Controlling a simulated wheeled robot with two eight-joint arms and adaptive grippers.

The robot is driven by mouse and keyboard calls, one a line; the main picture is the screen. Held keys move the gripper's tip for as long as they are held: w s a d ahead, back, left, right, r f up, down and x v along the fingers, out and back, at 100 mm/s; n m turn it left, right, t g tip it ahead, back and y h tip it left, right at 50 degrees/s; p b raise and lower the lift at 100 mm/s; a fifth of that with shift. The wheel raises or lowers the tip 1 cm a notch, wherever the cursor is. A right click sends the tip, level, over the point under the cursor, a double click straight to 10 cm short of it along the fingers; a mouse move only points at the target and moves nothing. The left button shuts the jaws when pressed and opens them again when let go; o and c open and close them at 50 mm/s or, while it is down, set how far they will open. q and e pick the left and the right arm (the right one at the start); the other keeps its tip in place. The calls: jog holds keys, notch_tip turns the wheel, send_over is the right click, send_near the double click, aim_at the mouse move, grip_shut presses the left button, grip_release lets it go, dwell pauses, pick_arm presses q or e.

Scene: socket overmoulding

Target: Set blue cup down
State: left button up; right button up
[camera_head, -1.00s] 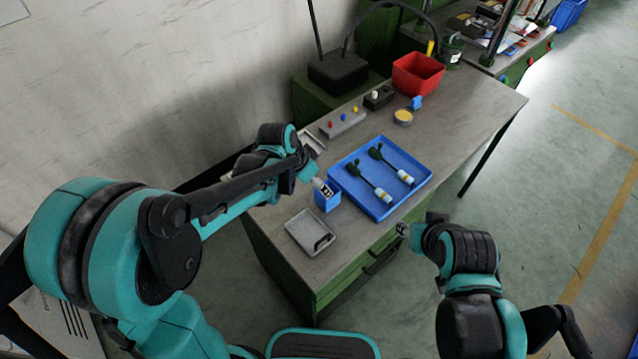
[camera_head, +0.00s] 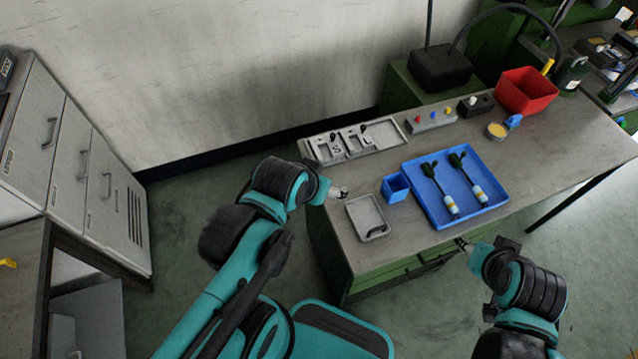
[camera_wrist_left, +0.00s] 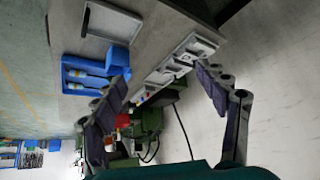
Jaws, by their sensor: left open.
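The blue cup (camera_head: 396,188) stands upright on the workbench, between the blue tray and the small grey tray. It also shows in the left wrist view (camera_wrist_left: 119,58), beside one fingertip. My left gripper (camera_head: 340,193) is left of the cup, near the bench edge, apart from it. Its two fingers are spread wide with nothing between them in the left wrist view (camera_wrist_left: 165,85). My right gripper (camera_head: 464,244) is at the front edge of the bench, too small to tell open or shut.
The blue tray (camera_head: 425,208) holds two dark-handled tools with white ends. A small grey tray (camera_head: 356,207) lies in front of the left gripper. A grey fixture tray (camera_head: 392,130), a button box (camera_head: 431,121) and a red bin (camera_head: 526,92) stand towards the back.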

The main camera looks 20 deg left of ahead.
pick_arm(q)
jog(key=shift+o, duration=0.5)
jog(key=shift+s+a+f, duration=0.1)
jog(key=shift+s+a, duration=0.15)
jog(key=m+h+b, duration=0.3)
jog(key=m+h, duration=0.3)
jog(key=m, duration=0.2)
send_near(403, 186)
jog(key=shift+w+d+f+g, duration=0.25)
jog(key=shift+w+f+g, duration=0.05)
jog(key=shift+w+f, duration=0.45)
jog(key=shift+w+d+f+m+b, duration=0.25)
jog(key=shift+d+f+m+b, duration=0.05)
jog(key=shift+f+b, duration=0.15)
jog(key=b+x, duration=0.3)
jog(key=x, duration=0.4)
jog(key=shift+r, duration=0.2)
jog(key=c, duration=1.2)
